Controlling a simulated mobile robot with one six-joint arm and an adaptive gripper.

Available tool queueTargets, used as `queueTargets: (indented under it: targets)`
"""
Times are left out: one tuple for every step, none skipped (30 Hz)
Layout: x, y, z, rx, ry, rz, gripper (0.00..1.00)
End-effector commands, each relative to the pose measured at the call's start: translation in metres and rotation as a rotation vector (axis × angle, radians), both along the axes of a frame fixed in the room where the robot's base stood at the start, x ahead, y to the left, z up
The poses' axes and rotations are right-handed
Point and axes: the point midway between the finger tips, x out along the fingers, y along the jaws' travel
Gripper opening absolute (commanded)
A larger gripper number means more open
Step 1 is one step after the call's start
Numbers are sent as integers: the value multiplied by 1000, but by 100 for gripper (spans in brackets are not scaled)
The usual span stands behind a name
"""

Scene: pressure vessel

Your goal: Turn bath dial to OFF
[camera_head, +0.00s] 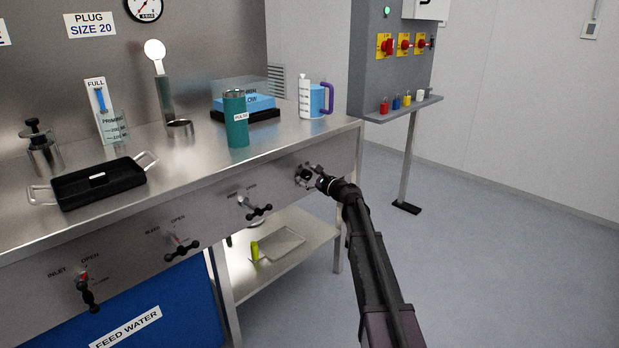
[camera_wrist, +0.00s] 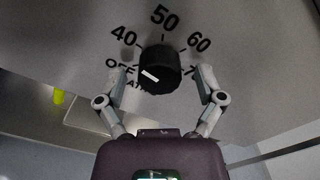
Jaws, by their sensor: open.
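The bath dial (camera_wrist: 161,68) is a black round knob with a white mark, on the grey front panel of the bench. Around it I read OFF at its left, then 40, 50 and 60, and a partly hidden 7 at right. The white mark lies on the left part of its face; which label it points to is unclear. My gripper (camera_wrist: 163,78) is open, with one finger on each side of the dial. Contact cannot be told. In the head view my gripper (camera_head: 316,178) is at the right end of the panel, mostly hiding the dial.
Several valve handles line the panel to the left, the nearest a black-tipped one (camera_head: 257,211). A lower shelf (camera_head: 290,248) holds a tray and a yellow-green item. A teal flask (camera_head: 236,128) and a jug (camera_head: 312,100) stand on the bench.

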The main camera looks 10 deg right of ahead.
Motion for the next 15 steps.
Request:
queueTargets:
  targets:
    - [1,0,0,0,0,0,87]
    - [1,0,0,0,0,0,87]
    - [1,0,0,0,0,0,87]
    - [0,1,0,0,0,0,87]
    - [0,0,0,0,0,0,87]
    - [0,0,0,0,0,0,87]
    - [0,0,0,0,0,0,87]
    - [0,0,0,0,0,0,87]
    - [0,0,0,0,0,0,78]
    - [0,0,0,0,0,0,69]
    - [0,0,0,0,0,0,60]
    - [0,0,0,0,0,0,48]
    - [0,0,0,0,0,0,40]
    - [0,0,0,0,0,0,31]
    - [0,0,0,0,0,0,19]
